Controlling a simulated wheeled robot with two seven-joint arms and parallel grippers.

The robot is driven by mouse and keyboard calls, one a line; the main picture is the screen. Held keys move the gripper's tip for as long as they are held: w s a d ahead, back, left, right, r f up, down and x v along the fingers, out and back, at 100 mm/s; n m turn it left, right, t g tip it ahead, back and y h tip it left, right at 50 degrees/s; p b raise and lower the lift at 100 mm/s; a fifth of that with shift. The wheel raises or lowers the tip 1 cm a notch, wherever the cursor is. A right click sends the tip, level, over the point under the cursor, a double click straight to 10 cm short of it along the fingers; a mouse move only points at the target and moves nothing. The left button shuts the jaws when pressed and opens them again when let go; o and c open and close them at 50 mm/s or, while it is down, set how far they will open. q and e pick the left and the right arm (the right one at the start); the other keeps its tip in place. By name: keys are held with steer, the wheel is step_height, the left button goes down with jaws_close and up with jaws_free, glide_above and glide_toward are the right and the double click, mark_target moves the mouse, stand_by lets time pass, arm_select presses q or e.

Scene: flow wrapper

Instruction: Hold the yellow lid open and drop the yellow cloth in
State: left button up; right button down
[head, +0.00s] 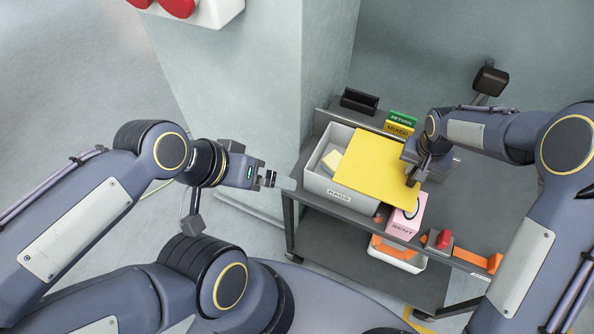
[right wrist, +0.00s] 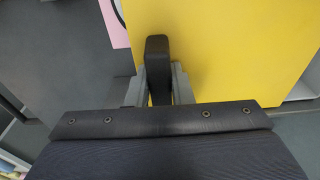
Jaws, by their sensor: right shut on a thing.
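The yellow lid (head: 372,172) lies over the right part of a grey bin (head: 338,192) labelled RAGS, skewed to its walls and overhanging its right side. The bin's left part is uncovered. A pale yellow piece, perhaps the cloth (head: 332,160), shows inside there. My right gripper (head: 413,180) is at the lid's right edge, shut on a dark handle (right wrist: 157,58); the yellow lid (right wrist: 220,45) fills much of the right wrist view. My left gripper (head: 268,179) is left of the bin, near the cart's left corner; its fingers are too small to judge.
The bin stands on a grey cart (head: 300,196). A pink box (head: 405,222), a red and grey item (head: 440,240) and an orange piece (head: 478,258) are at the front right. A black tray (head: 359,101) and green RETURN sign (head: 402,118) are behind. A wall column is at the left.

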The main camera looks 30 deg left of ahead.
mark_target(385, 165)
steer(key=shift+w+a+b, duration=0.1)
steer(key=shift+a+b, duration=0.4)
steer(key=shift+a, duration=3.4)
steer(key=shift+r, duration=0.1)
steer(key=c, duration=1.2)
jaws_free()
step_height(385, 165, up, 8)
steer(key=s+b, duration=0.1)
steer(key=shift+f+b, duration=0.2)
steer(key=shift+b, duration=0.1)
